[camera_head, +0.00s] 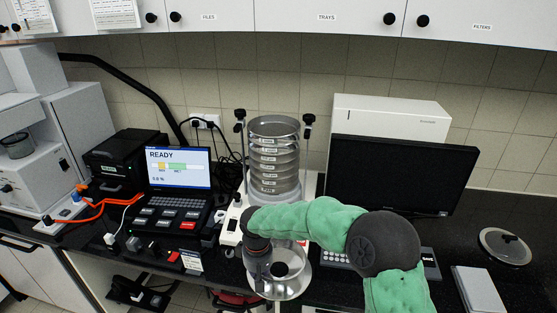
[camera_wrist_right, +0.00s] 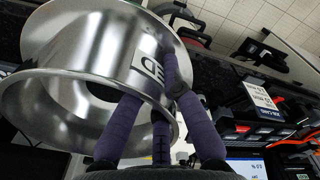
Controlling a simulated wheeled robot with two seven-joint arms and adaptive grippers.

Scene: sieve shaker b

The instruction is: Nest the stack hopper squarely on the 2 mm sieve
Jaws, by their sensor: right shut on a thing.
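The stack hopper (camera_head: 290,287) is a shiny metal funnel with a wide flange and a cylindrical collar. My right gripper (camera_head: 258,250) is shut on its collar wall and holds it in front of the sieve stack. In the right wrist view the hopper (camera_wrist_right: 75,45) fills the upper left, tilted in that picture, with purple fingers on its labelled wall. The sieve stack (camera_head: 274,160) stands upright on the shaker, with several metal sieves. The top sieve (camera_head: 274,131) is uncovered; its label is too small to read, so I cannot confirm the 2 mm sieve. My left gripper is not in view.
Two clamp rods with black knobs (camera_head: 240,114) (camera_head: 308,120) flank the stack. A monitor (camera_head: 400,185) stands right of it, a laptop (camera_head: 178,168) left. A round lid (camera_head: 505,246) lies at the far right. Cabinets hang above.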

